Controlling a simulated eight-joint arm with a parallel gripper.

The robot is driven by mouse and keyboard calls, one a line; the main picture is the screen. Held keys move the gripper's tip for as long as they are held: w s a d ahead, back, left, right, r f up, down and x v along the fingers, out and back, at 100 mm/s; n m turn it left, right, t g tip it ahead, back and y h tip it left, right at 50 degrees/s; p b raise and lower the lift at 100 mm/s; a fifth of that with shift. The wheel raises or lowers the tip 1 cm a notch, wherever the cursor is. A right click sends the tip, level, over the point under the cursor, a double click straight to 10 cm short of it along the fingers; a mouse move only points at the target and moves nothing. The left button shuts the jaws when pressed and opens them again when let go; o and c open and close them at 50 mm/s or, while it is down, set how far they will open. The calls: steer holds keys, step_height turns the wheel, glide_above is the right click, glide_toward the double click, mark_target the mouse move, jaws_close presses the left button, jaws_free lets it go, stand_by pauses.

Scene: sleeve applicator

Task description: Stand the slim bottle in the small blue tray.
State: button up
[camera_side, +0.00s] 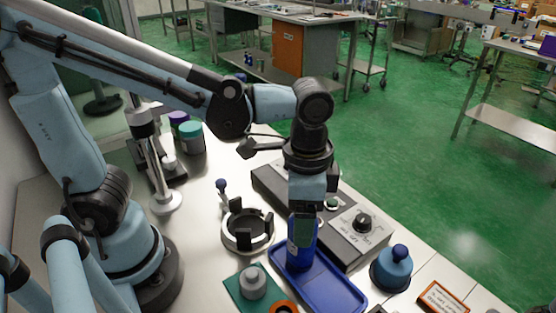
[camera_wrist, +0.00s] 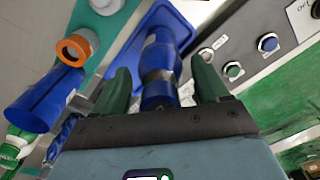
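The slim blue bottle (camera_side: 297,258) stands upright, or nearly so, at the back left end of the small blue tray (camera_side: 338,292). In the wrist view the bottle (camera_wrist: 160,60) is between my two dark green fingers, with a gap visible on each side, and the tray (camera_wrist: 172,14) is behind it. My gripper (camera_side: 303,232) points down over the bottle in the side view; its fingers are apart in the wrist view (camera_wrist: 160,70). The fingers hide the bottle's upper part in the side view, so its top is unclear there.
A grey control box (camera_side: 345,225) with knobs lies close behind the tray. A green mat (camera_side: 238,287) with a pale bottle (camera_side: 252,283) and an orange ring (camera_side: 284,307) is at left. A squat blue bottle (camera_side: 392,268) stands at right. A ring holder (camera_side: 247,243) is behind the mat.

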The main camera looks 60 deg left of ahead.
stand_by(0.3)
step_height(320, 180, up, 12)
steer(key=a+f+n+t, duration=0.2)
steer(key=a+f, duration=0.1)
steer(key=a, duration=0.1)
steer(key=w+a+f+n+t, duration=0.1)
steer(key=a+f+n+t, duration=0.1)
steer(key=a+f+n, duration=0.1)
steer(key=w+a+f+n+t, duration=0.1)
steer(key=a+f+n+t, duration=0.1)
steer(key=a, duration=0.4)
steer(key=shift+w+a+f+n+t, duration=0.1)
steer(key=shift+w+f+n+t, duration=0.15)
steer(key=shift+f+t, duration=0.35)
steer(key=shift+r, duration=0.1)
stand_by(0.7)
